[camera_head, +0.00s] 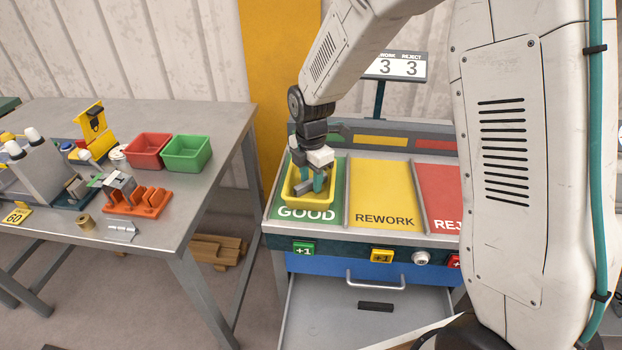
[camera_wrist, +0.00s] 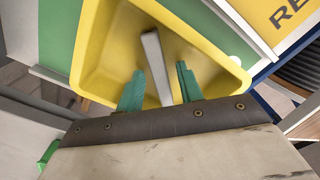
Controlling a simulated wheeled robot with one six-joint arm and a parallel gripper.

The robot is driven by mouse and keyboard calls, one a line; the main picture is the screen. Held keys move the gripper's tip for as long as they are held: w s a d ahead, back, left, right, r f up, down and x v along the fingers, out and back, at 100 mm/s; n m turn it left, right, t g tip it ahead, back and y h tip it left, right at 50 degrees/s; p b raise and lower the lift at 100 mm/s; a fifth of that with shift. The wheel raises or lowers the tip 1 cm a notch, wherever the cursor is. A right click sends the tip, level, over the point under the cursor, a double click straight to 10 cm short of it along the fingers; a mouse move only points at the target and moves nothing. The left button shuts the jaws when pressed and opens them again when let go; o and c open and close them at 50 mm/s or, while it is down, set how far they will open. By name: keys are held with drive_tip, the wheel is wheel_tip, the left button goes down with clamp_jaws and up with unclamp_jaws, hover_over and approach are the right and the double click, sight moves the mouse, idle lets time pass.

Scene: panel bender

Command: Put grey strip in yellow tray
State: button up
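The yellow tray (camera_head: 326,199) stands on the green GOOD panel. It also fills the upper middle of the wrist view (camera_wrist: 98,45). The grey strip (camera_wrist: 153,55) shows inside the tray in the wrist view, running up between my two teal fingers, with a gap on each side. It is also partly visible in the tray in the head view (camera_head: 302,187). My gripper (camera_head: 312,180) is down over the tray, fingers inside its rim. In the wrist view, my gripper (camera_wrist: 161,72) is open around the strip. The strip's near end is hidden by the gripper body.
The yellow REWORK panel (camera_head: 386,192) is clear, with the red REJECT panel beside it, partly hidden by my arm. A drawer (camera_head: 360,318) stands open below. On the left table (camera_head: 225,130) are red (camera_head: 148,151) and green (camera_head: 187,153) bins and an orange fixture (camera_head: 138,202).

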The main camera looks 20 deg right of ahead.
sight(311, 180)
wheel_tip(311, 180, up, 12)
drive_tip(key=f, duration=0.1)
drive_tip(key=s+d+r+m, duration=0.3)
drive_tip(key=s+r+m, duration=0.2)
drive_tip(key=s+r, duration=0.1)
drive_tip(key=s+d+r+m, duration=0.2)
drive_tip(key=s+m, duration=0.6)
drive_tip(key=s, duration=0.4)
drive_tip(key=s+d+r+m+t, duration=0.1)
drive_tip(key=s+d+m, duration=0.3)
drive_tip(key=s+m, duration=0.5)
drive_tip(key=s, duration=0.4)
drive_tip(key=shift+d+r+m, duration=0.3)
drive_tip(key=shift+d+r, duration=0.05)
drive_tip(key=shift+d, duration=0.05)
